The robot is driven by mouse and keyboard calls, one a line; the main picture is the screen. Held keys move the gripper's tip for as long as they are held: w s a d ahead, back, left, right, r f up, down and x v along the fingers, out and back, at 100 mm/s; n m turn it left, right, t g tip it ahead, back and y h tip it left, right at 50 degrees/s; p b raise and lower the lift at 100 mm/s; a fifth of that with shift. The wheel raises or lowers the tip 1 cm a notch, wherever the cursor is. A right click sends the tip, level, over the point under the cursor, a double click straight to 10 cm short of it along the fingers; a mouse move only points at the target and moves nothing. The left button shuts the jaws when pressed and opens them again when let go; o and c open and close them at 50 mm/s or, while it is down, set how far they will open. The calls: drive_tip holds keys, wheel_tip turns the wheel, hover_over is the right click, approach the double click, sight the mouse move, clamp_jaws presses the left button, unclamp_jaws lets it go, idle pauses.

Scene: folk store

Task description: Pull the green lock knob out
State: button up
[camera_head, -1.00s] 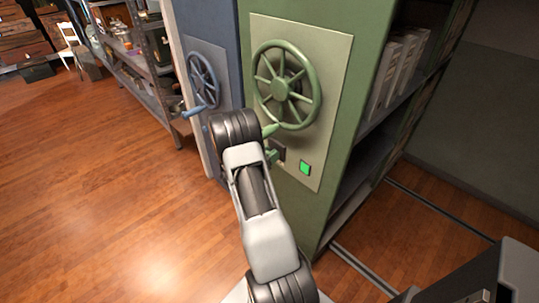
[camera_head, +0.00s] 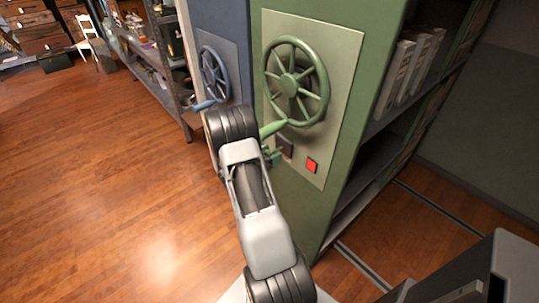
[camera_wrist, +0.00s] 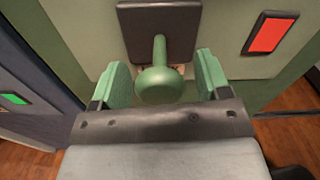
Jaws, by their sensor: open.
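The green lock knob (camera_wrist: 160,84) sticks out on a stem from a dark square plate (camera_wrist: 158,30) on the green cabinet's panel. In the wrist view my gripper (camera_wrist: 162,80) is open, with one green finger on each side of the knob and a gap visible on both sides. In the head view my arm hides most of the gripper, and the dark plate (camera_head: 285,148) shows only in part. A red indicator (camera_head: 312,165) is lit to the right of the plate; it also shows in the wrist view (camera_wrist: 270,34).
A green handwheel (camera_head: 295,81) with a handle is mounted above the plate. A blue cabinet with a blue handwheel (camera_head: 214,75) stands to the left. The wooden floor (camera_head: 100,190) on the left is clear. Binders fill a shelf at right.

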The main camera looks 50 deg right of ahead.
drive_tip(key=w+a, duration=0.2)
drive_tip(key=a, duration=1.1)
drive_tip(key=shift+a, duration=0.35)
drive_tip(key=shift+w+f, duration=0.1)
idle(0.3)
drive_tip(key=s+a+f+m+g+y, duration=0.2)
drive_tip(key=s+f+m+g+y, duration=0.1)
drive_tip(key=s+m+y, duration=0.15)
drive_tip(key=s+a+r+m+y+p, duration=0.2)
drive_tip(key=s+a+r+m+y, duration=0.3)
drive_tip(key=a+m+y, duration=0.15)
drive_tip(key=a+r+m+t+y+p, duration=0.4)
drive_tip(key=a+r+m+t+y, duration=0.1)
drive_tip(key=a+r, duration=0.5)
drive_tip(key=shift+w+a+r+m+t+y, duration=0.2)
drive_tip(key=shift+r+m+t+y, duration=0.1)
drive_tip(key=shift+r+m, duration=0.45)
drive_tip(key=a+r+t+p, duration=0.1)
drive_tip(key=r, duration=0.2)
drive_tip(key=a+r+t+p, duration=0.1)
drive_tip(key=r, duration=0.3)
drive_tip(key=s+a+r+t+y+p, duration=0.1)
drive_tip(key=r, duration=0.2)
drive_tip(key=shift+a+r+m+t, duration=0.15)
drive_tip(key=shift+m+t, duration=0.1)
drive_tip(key=shift+t, duration=0.15)
drive_tip(key=shift+c, duration=0.2)
